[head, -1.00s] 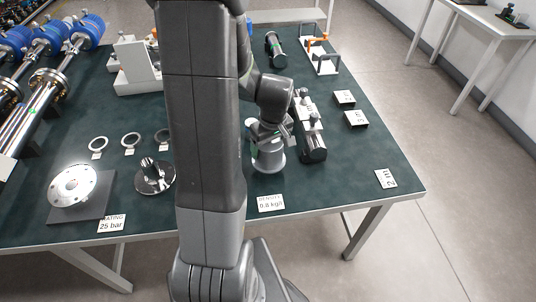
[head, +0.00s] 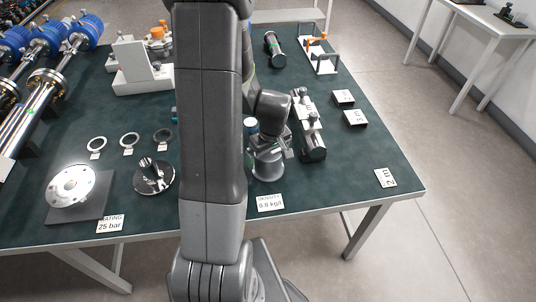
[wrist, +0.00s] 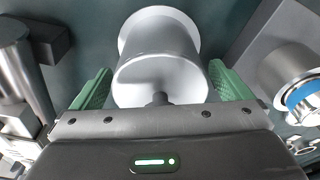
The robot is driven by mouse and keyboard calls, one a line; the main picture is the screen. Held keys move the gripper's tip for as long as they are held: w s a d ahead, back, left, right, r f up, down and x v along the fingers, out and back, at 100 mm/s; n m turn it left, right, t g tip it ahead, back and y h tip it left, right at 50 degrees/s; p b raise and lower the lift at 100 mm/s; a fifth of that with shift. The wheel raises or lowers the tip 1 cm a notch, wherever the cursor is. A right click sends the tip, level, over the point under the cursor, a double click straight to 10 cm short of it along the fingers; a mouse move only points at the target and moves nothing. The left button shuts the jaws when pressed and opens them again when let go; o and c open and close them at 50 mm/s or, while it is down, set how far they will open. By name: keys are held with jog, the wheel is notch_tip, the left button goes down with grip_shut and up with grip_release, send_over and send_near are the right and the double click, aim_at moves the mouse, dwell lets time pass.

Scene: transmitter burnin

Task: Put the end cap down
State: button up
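The end cap (head: 267,165) appears as a silver, cylindrical piece with a wider flange at its lower end. It stands upright at the right of the green table, behind the density card; whether its flange touches the table is hard to tell. In the wrist view the end cap (wrist: 160,75) lies between the two green finger pads, its round face toward me and the flange farther off. My gripper (head: 268,145) is over it, pointing down. The contact is partly hidden.
A dark cylinder on a stand (head: 312,135) is close on the right. A density card (head: 270,203) lies in front. A chrome flange (head: 155,177) and several rings are left of my arm. The table's right front area is clear, apart from a card (head: 385,178).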

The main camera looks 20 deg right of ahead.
aim_at(271, 155)
jog(key=shift+r, duration=0.15)
notch_tip(271, 155, up, 12)
jog(key=s, duration=0.1)
jog(key=shift+s+d+p, duration=0.15)
jog(key=shift+s+p, duration=0.2)
jog(key=shift+s, duration=0.05)
jog(key=shift+o, duration=0.2)
